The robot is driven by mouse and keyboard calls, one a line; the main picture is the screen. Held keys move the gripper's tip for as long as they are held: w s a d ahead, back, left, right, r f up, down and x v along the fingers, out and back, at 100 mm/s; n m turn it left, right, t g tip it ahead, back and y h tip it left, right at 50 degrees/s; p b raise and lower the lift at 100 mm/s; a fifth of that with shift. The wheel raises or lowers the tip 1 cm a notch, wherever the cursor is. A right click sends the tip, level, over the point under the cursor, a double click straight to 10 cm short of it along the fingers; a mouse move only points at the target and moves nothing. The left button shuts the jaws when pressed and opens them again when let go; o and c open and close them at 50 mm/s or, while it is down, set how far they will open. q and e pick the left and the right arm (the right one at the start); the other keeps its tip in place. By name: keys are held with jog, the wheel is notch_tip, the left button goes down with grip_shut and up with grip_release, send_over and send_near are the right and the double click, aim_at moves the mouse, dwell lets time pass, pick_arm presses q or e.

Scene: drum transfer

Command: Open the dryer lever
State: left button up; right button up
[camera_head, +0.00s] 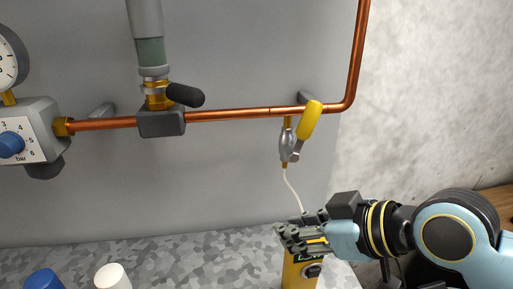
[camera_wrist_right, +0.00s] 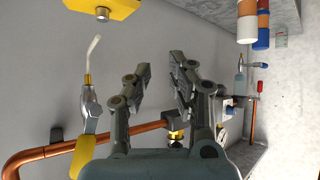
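A small silver valve (camera_head: 287,145) hangs below the copper pipe, with a yellow lever (camera_head: 309,120) tilted up and slightly right. In the right wrist view the valve (camera_wrist_right: 89,110) and yellow lever (camera_wrist_right: 90,155) show at the left, upside down. A black handle (camera_head: 185,95) sits on the brass fitting under the grey-green column (camera_head: 151,52). I cannot tell which of the two is the dryer lever. My right gripper (camera_head: 281,234) is below the yellow lever, fingers pointing left, apart from both levers. In its wrist view the fingers (camera_wrist_right: 165,72) are spread and empty. My left gripper is out of view.
A yellow device (camera_head: 300,273) with a display stands below my right gripper. A white hose (camera_head: 292,187) hangs from the silver valve. The copper pipe (camera_head: 235,114) runs along the grey wall. Blue (camera_head: 43,280) and white (camera_head: 112,276) caps are at the bottom left.

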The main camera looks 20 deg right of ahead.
aim_at(183, 94)
jog(key=shift+w+a+r+m, duration=0.1)
jog(key=shift+a+r+m, duration=0.1)
jog(key=shift+m, duration=0.3)
jog(key=shift+c, duration=1.1)
jog(key=r+m+y, duration=0.1)
jog(key=m, duration=0.1)
jog(key=w+a+r+m+y, duration=0.1)
jog(key=r+m+t, duration=0.1)
jog(key=m, duration=0.1)
jog(key=shift+w+a+r+m+y, duration=0.25)
jog(key=shift+w+a+m+y, duration=0.05)
jog(key=shift+a+y, duration=0.1)
grip_shut()
jog(key=w+d+r+m+t+y+b, duration=0.1)
jog(key=w+d+r+m+y, duration=0.15)
jog(key=w+r, duration=0.4)
jog(key=w+d+r+m+t+y, duration=0.1)
jog(key=w+d+r+m+y, duration=0.2)
jog(key=r, duration=0.7)
jog(key=w+a+f+h+p, duration=0.1)
jog(key=w+a+p, duration=0.2)
jog(key=a, duration=0.7)
jog(key=shift+w+a+f+m, duration=0.25)
jog(key=shift+w+m, duration=0.2)
jog(key=shift+w, duration=0.75)
jog(key=shift+d+p, duration=0.15)
jog(key=shift+p, duration=0.15)
